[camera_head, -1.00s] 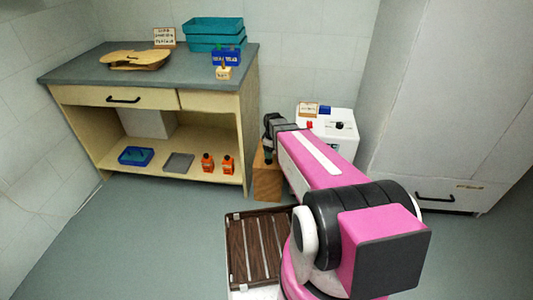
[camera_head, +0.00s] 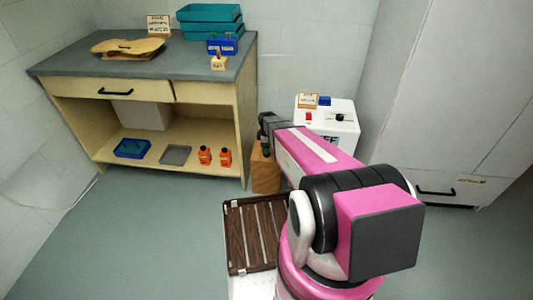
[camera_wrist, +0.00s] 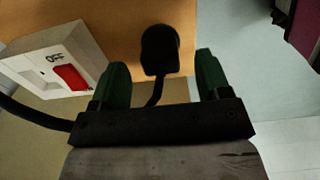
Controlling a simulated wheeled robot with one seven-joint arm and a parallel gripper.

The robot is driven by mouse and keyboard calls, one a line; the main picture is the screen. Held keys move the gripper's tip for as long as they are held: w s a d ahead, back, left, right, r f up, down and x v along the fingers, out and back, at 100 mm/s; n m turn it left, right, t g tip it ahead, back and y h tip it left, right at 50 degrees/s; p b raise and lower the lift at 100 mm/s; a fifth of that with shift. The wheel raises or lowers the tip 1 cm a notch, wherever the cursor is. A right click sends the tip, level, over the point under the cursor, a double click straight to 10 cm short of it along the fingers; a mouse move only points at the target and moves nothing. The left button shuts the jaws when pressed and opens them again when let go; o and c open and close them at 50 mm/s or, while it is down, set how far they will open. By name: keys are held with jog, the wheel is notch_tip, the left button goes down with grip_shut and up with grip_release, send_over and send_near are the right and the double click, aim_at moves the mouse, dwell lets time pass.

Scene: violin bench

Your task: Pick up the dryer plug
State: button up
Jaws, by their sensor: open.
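The black dryer plug (camera_wrist: 160,48) shows in the wrist view against the wooden block (camera_wrist: 110,20), with its black cord running down and out to the left. My gripper (camera_wrist: 160,60) is open, with one green finger on each side of the plug in the picture. Gaps show between the plug and both fingers, and I cannot tell how far the plug lies beyond the fingertips. In the head view, my gripper (camera_head: 265,146) is by the top of the wooden block (camera_head: 265,176). The plug is not distinguishable there.
The workbench (camera_head: 150,75) is at left, a tall grey cabinet (camera_head: 445,90) at right. A slatted brown rack (camera_head: 236,240) is in front.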

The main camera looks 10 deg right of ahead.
jog(key=f, duration=0.4)
jog(key=shift+a+f, duration=0.2)
jog(key=shift+f, duration=0.05)
jog(key=c, duration=0.8)
jog(key=shift+r, duration=0.2)
